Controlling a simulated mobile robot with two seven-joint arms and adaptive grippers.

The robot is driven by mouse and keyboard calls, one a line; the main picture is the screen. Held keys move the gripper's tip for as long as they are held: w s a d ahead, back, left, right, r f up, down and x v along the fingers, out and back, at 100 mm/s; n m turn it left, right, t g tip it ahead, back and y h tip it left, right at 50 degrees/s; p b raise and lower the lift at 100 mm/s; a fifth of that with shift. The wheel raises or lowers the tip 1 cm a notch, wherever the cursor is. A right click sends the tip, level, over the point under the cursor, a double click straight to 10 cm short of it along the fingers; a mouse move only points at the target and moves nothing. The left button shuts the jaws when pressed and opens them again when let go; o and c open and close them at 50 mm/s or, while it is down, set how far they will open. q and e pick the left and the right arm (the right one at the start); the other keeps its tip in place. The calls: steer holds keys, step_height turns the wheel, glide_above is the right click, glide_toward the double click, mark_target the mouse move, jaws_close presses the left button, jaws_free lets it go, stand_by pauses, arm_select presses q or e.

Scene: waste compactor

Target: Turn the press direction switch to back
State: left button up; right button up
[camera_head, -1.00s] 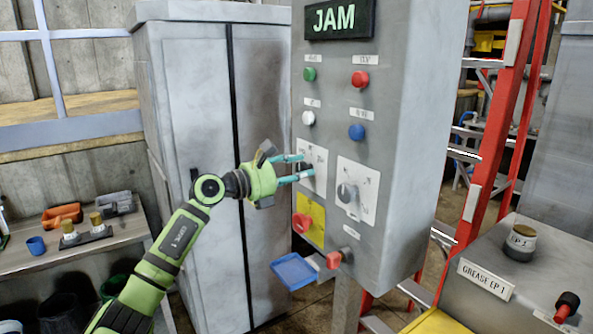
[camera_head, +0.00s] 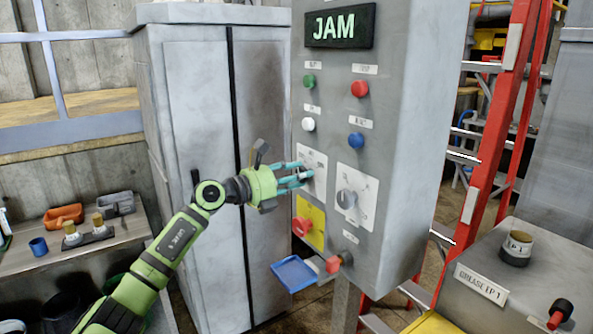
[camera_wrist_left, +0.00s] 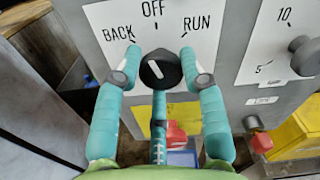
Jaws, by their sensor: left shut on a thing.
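The press direction switch (camera_wrist_left: 160,69) is a round black knob with a white line on a white plate marked BACK, OFF and RUN. In the left wrist view its white line slants to the upper left, between the BACK and OFF marks. My left gripper (camera_head: 306,172) reaches the switch plate (camera_head: 318,160) on the grey control box from the left. Its teal fingers are shut on the knob, one on each side, and a third finger lies below it. In the head view the fingers hide most of the knob. My right gripper is out of view.
To the right is a second dial (camera_head: 347,198). Below are a red knob (camera_head: 301,226) on a yellow plate, a red part (camera_head: 334,263) and a blue tray (camera_head: 295,274). Coloured buttons and a JAM display (camera_head: 340,26) are above. A grey cabinet (camera_head: 190,100) stands left.

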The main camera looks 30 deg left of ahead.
arm_select(q)
steer(key=n, duration=0.1)
steer(key=r+n+p, duration=0.1)
steer(key=n+p, duration=0.1)
steer(key=shift+a+r+n, duration=0.25)
steer(key=shift+n, duration=0.05)
steer(key=shift+f+n+p, duration=0.2)
steer(key=shift+n+p, duration=1)
steer(key=shift+n, duration=0.1)
steer(key=o, duration=1.1)
steer(key=shift+w, duration=0.1)
steer(key=shift+o, duration=0.2)
steer(key=shift+f, duration=0.25)
steer(key=shift+f, duration=0.1)
steer(key=v, duration=1.2)
